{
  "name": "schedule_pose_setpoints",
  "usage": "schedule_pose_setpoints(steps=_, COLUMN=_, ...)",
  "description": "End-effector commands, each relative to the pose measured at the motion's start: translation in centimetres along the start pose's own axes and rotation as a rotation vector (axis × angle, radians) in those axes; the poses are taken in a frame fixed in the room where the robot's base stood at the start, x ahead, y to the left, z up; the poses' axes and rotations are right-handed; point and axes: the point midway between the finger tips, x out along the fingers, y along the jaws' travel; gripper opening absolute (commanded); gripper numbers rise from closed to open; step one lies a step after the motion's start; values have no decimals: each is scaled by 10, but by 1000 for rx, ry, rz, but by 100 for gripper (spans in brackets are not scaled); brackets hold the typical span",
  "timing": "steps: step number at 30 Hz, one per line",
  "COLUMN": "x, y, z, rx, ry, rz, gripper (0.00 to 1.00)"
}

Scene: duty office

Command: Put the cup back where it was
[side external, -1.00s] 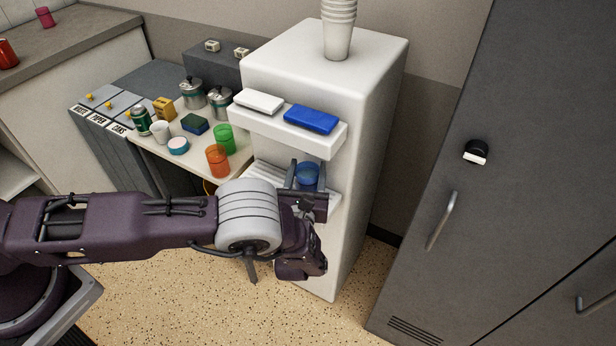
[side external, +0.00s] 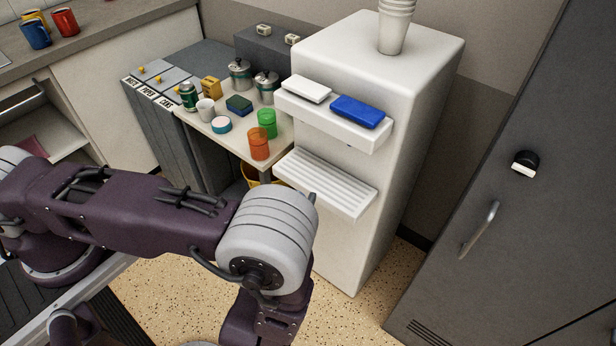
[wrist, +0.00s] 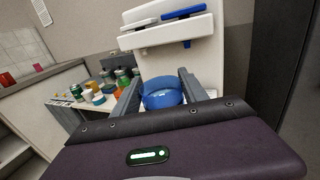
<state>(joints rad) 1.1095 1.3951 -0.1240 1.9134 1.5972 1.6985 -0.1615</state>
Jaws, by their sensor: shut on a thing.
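A blue see-through cup (wrist: 163,95) sits between the two fingers of my gripper (wrist: 160,88) in the wrist view. My gripper is shut on it, and the cup looks roughly upright. In the side view my arm hides the cup and most of the gripper; only a dark tip shows above the grey wrist joint. The white dispenser (side external: 385,185) stands behind, and its ribbed drip tray (side external: 325,185) is empty. A small table (side external: 218,137) left of it holds an orange cup (side external: 258,145) and a green cup (side external: 267,123).
The table also holds a white cup (side external: 206,110), a green can (side external: 188,96), a round tub (side external: 221,125) and metal canisters (side external: 240,75). Sorting bins stand left of it. A counter at far left holds mugs (side external: 65,22). A grey cabinet (side external: 500,200) stands right. Speckled floor in front is open.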

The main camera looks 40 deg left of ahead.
Motion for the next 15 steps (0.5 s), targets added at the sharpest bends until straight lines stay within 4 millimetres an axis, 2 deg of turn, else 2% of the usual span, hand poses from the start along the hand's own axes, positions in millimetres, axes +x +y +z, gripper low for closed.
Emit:
schedule_pose_setpoints(steps=2, x=4, y=5, z=5, rx=0, ry=-7, rz=2, gripper=0)
schedule_pose_setpoints(steps=5, x=26, y=18, z=20, rx=-5, ry=-19, rz=7, gripper=0)
schedule_pose_setpoints(steps=9, x=70, y=50, z=48, rx=-7, ry=-29, rz=27, gripper=0)
schedule_pose_setpoints(steps=15, x=110, y=101, z=80, rx=-2, ry=-17, rz=73, gripper=0)
